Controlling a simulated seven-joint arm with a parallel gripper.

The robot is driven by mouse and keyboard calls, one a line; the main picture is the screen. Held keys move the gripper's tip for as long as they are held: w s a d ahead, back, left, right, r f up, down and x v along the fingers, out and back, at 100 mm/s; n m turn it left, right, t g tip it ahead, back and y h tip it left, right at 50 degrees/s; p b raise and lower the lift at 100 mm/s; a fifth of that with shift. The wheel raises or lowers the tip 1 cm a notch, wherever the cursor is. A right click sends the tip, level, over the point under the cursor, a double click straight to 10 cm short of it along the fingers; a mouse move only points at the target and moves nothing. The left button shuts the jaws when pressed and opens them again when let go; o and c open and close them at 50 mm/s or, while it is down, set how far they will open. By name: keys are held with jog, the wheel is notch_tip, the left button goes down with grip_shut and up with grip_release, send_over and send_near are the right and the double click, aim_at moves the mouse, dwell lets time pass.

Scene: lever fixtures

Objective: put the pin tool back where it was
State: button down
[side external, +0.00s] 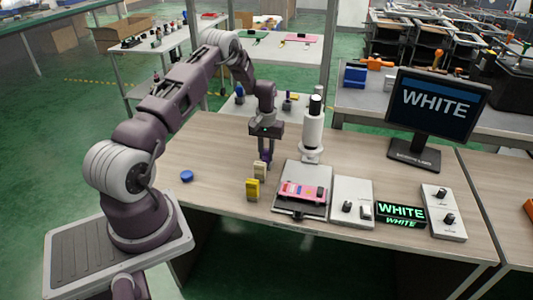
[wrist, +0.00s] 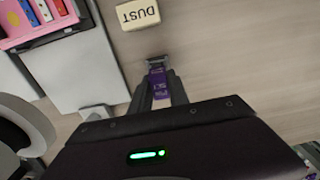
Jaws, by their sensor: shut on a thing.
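My gripper (side external: 265,150) points down over the wooden table, behind the cream block. It is shut on a purple tool (wrist: 160,85) with lettering that seems to read PIN; the tool's purple also shows between the fingers in the side view (side external: 267,157). I cannot tell whether its lower end touches the table. A cream block (wrist: 138,14) marked DUST stands close by, apart from the tool; in the side view it is the pale block (side external: 260,171). No marked spot for the tool is clear in either view.
A yellow block (side external: 252,189) stands in front of the cream one. A blue disc (side external: 187,176) lies left. Right are a grey fixture with a pink board (side external: 303,192), a white microscope-like column (side external: 313,130), switch panels (side external: 351,203), a WHITE sign (side external: 401,211) and a monitor (side external: 437,105).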

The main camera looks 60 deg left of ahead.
aim_at(266, 150)
jog(key=c, duration=1.3)
grip_release()
jog(key=shift+o, duration=0.2)
notch_tip(266, 150, up, 12)
jog(key=f, duration=0.1)
jog(key=s+d+r+m+t, duration=0.1)
jog(key=s+d+r+m, duration=0.1)
jog(key=d+r, duration=0.7)
jog(key=s+d+r+m+t, duration=0.1)
jog(key=s+d+r+m, duration=0.15)
jog(key=d+r, duration=0.75)
jog(key=s+d+r+m+t, duration=0.2)
jog(key=s+d+r, duration=0.55)
jog(key=s, duration=0.35)
jog(key=s+d+f+m, duration=0.1)
jog(key=s+d, duration=0.1)
jog(key=s, duration=0.4)
jog(key=s+d+f+m+t, duration=0.1)
jog(key=s+d, duration=0.1)
jog(key=s, duration=0.4)
jog(key=shift+d+f+t, duration=0.3)
jog(key=shift+d+f, duration=0.05)
